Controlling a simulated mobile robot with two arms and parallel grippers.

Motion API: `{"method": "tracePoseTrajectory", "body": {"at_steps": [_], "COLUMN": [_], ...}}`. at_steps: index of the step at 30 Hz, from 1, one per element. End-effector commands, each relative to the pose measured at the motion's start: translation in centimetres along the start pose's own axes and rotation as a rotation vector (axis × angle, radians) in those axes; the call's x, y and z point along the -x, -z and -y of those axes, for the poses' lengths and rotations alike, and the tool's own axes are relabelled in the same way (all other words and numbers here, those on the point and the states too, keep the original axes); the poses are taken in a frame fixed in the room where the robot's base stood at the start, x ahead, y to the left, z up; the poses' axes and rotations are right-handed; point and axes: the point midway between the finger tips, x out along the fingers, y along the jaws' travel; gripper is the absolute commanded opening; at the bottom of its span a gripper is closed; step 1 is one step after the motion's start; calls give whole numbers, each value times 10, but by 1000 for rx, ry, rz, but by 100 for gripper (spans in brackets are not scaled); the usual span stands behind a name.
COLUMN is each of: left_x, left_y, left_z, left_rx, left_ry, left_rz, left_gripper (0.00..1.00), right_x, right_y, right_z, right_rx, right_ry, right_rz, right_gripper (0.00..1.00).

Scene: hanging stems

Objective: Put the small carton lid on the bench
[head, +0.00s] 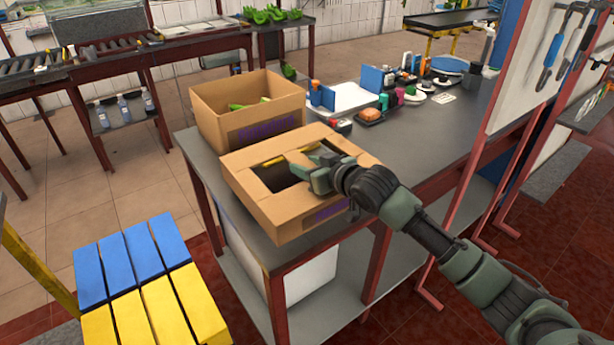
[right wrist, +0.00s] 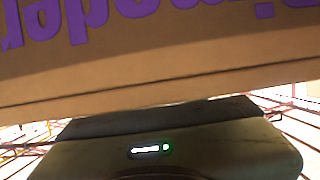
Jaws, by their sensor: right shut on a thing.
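The small carton lid (head: 245,196) is brown cardboard with a rectangular opening in its top and purple print on its side. In the head view it is at the near end of the grey bench (head: 440,125), in front of an open carton. I cannot tell whether it rests fully on the bench. My right gripper (head: 312,170) reaches in from the right and is shut on the lid by the opening; its fingertips are partly hidden. In the right wrist view the lid's printed cardboard (right wrist: 160,55) fills the upper part, close to the gripper body. My left gripper is not in view.
An open carton (head: 215,115) with green and yellow produce stands directly behind the lid. Beyond it are a white tray (head: 348,98), blue boxes and several small bottles. A blue and yellow slatted surface (head: 140,275) is at the lower left. Tool panels stand at right.

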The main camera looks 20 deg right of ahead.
Motion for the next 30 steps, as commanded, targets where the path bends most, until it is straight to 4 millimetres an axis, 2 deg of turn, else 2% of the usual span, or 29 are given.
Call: {"method": "tracePoseTrajectory", "body": {"at_steps": [3,6,17,18,20,30], "left_x": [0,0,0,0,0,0], "left_y": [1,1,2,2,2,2], "left_z": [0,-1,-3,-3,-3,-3], "left_rx": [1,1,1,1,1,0], "left_ry": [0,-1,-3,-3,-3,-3], "left_rz": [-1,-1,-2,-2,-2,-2], "left_gripper": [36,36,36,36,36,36], "right_x": [-7,-10,-12,-12,-12,-11], "right_y": [-19,-29,-32,-34,-34,-32], "right_z": [0,0,1,1,1,0], "right_rx": [-2,0,0,0,0,0], "right_ry": [0,1,1,1,1,0], "right_rz": [3,1,-1,2,2,2], "right_gripper": [0,0,0,46,62,62]}}
